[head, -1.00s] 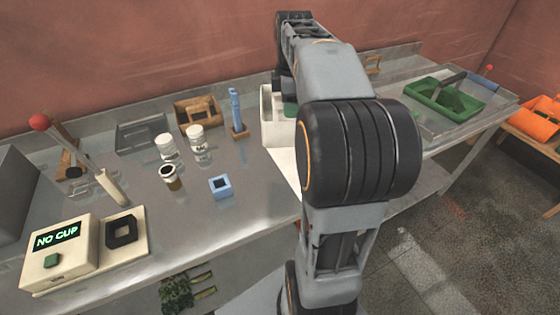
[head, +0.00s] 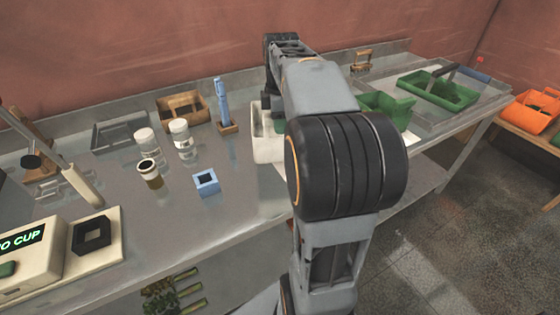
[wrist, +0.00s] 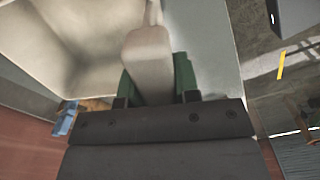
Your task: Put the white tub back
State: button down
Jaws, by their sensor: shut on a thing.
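The white tub (head: 266,149) shows in the head view left of my arm, beside the blue pen in its wooden holder. My arm hides its right side. In the wrist view the tub's pale hollow inside (wrist: 70,45) fills the upper left. My gripper (wrist: 155,85), with green finger pads, is shut on a pale tab or wall piece that appears to belong to the tub. My gripper is mostly hidden in the head view. I cannot tell whether the tub rests on the bench or hangs just above it.
Left of the tub stand a blue square block (head: 206,182), a brown-filled jar (head: 151,173), two white-lidded jars (head: 181,138) and a wooden tray (head: 183,106). The machine (head: 30,245) is at the lower left. A green box (head: 388,107) and a green tray (head: 440,89) are at the right.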

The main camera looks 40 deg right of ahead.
aim_at(281, 148)
jog(key=shift+f, duration=4.35)
jog(key=shift+f, duration=0.2)
jog(key=c, duration=0.8)
grip_release()
jog(key=shift+c, duration=0.2)
